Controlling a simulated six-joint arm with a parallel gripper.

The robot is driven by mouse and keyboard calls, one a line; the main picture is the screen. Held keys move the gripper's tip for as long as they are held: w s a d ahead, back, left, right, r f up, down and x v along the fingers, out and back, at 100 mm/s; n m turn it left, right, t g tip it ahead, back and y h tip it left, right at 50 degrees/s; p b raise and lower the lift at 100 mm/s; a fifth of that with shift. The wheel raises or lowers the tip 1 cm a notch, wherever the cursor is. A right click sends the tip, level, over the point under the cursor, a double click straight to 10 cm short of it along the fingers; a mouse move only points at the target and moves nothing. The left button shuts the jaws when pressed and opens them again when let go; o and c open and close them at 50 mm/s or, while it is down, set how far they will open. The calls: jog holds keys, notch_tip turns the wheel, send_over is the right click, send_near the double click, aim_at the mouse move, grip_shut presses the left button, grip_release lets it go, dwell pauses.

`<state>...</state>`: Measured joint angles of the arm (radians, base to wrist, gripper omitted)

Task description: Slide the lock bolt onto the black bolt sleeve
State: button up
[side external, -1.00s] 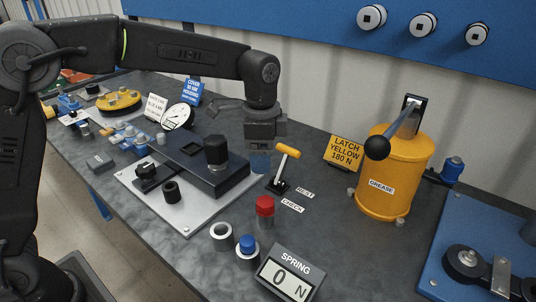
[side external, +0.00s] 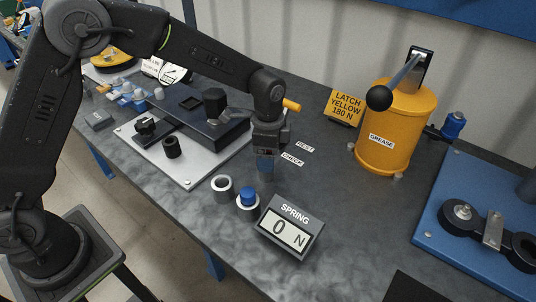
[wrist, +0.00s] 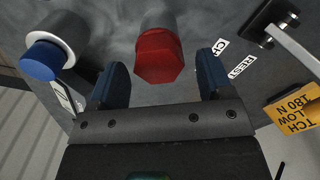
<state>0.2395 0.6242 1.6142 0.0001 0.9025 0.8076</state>
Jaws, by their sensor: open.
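My gripper (side external: 265,176) is open and points down near the CHECK label. In the wrist view, a red hexagonal cap on a grey cylinder (wrist: 159,56) stands between the two spread blue fingers of my gripper (wrist: 162,64), with gaps on both sides. In the side view my gripper hides this piece. A short black sleeve (side external: 172,148) stands upright on the light metal plate (side external: 188,174), left of my gripper. It looks like the bolt sleeve, with no bolt seen on it. I cannot tell for sure which piece is the lock bolt.
The SPRING display (side external: 290,227) reads 0 N. A dark block (side external: 205,121) with a black knob lies behind the sleeve. A yellow grease can (side external: 396,125) stands at the right.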

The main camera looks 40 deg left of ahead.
jog(key=shift+f, duration=0.55)
jog(key=c, duration=1.1)
jog(key=shift+r, duration=0.15)
